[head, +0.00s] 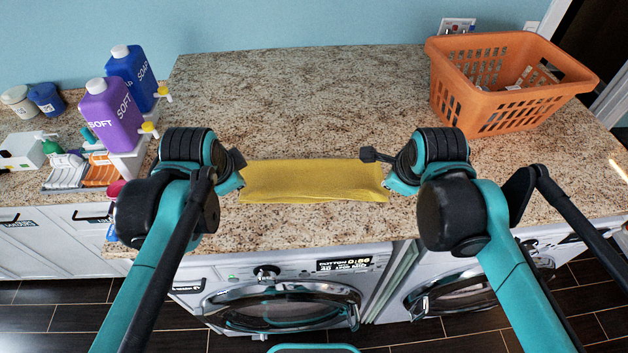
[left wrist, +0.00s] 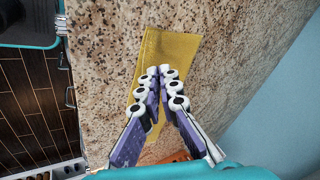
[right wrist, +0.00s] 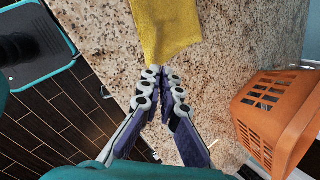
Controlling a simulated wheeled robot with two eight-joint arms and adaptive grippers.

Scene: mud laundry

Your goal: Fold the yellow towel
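The yellow towel (head: 312,181) lies on the granite counter near its front edge as a flat, wide strip with its long side running left to right. My left gripper (head: 240,170) is at the towel's left end. In the left wrist view its fingertips (left wrist: 161,72) are together over the yellow cloth (left wrist: 172,50). My right gripper (head: 378,158) is at the right end. In the right wrist view its fingertips (right wrist: 161,72) are together at the towel's edge (right wrist: 165,30). I see no cloth clearly pinched between either pair of fingers.
An orange basket (head: 505,85) stands at the back right. A purple bottle (head: 108,118) and a blue bottle (head: 133,75) stand at the left, near small jars and trays. The counter (head: 300,95) behind the towel is clear. Two washers (head: 285,290) sit below the front edge.

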